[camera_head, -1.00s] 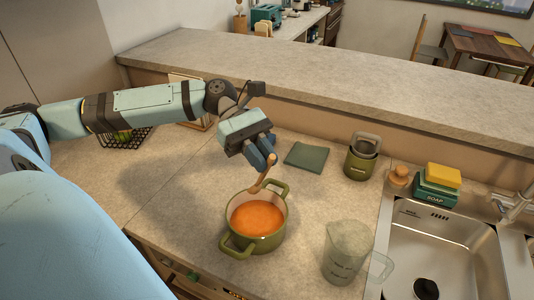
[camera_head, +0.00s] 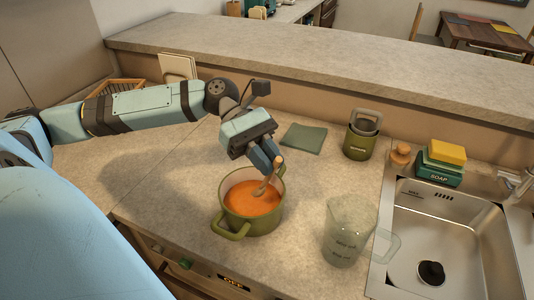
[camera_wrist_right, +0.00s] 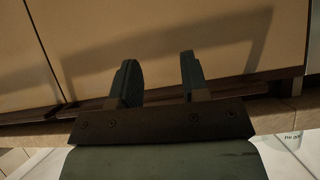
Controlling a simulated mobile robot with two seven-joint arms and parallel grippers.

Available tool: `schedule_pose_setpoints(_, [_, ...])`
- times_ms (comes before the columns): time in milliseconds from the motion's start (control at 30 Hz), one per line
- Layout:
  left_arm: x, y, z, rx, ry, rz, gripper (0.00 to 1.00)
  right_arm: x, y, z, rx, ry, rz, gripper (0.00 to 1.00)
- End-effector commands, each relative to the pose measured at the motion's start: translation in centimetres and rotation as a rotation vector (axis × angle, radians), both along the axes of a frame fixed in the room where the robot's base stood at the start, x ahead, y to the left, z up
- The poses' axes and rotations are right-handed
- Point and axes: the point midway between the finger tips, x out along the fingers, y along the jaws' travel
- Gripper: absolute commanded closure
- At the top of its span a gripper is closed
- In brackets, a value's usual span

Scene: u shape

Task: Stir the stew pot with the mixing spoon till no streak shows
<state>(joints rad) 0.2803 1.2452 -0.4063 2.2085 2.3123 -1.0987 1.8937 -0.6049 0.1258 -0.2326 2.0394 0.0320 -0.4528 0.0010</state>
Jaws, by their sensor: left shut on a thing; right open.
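The green stew pot (camera_head: 246,222) stands on the counter below my left gripper, with orange stew (camera_head: 250,199) in it. My left gripper (camera_head: 268,160) is shut on the wooden mixing spoon (camera_head: 269,180). The spoon is tilted, with its lower end in the pot at the stew; its tip is hidden. No clear streak shows on the visible stew, though the view is small. My right gripper (camera_wrist_right: 161,80) shows in the right wrist view, open and empty in front of a pale cabinet front.
A clear measuring jug (camera_head: 348,232) stands right of the pot, near the sink (camera_head: 455,225). A folded green cloth (camera_head: 304,138) lies behind the pot. A green canister (camera_head: 362,138) and soap box (camera_head: 438,168) stand farther right. Counter left of the pot is clear.

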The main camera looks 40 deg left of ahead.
Motion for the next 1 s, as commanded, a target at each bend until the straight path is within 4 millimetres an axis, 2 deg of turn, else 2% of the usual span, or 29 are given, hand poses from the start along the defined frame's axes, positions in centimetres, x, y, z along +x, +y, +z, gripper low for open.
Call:
schedule_pose_setpoints(700, [0.4, 2.2, -5.3, 0.000, 0.002, 0.001, 1.00, -0.6, 0.0, 0.4, -0.012, 0.001, 0.007, 0.58])
schedule_pose_setpoints(1000, [0.6, 2.9, -6.9, 0.000, 0.001, 0.000, 1.00, -0.6, -0.1, 0.8, -0.016, -0.004, 0.010, 0.58])
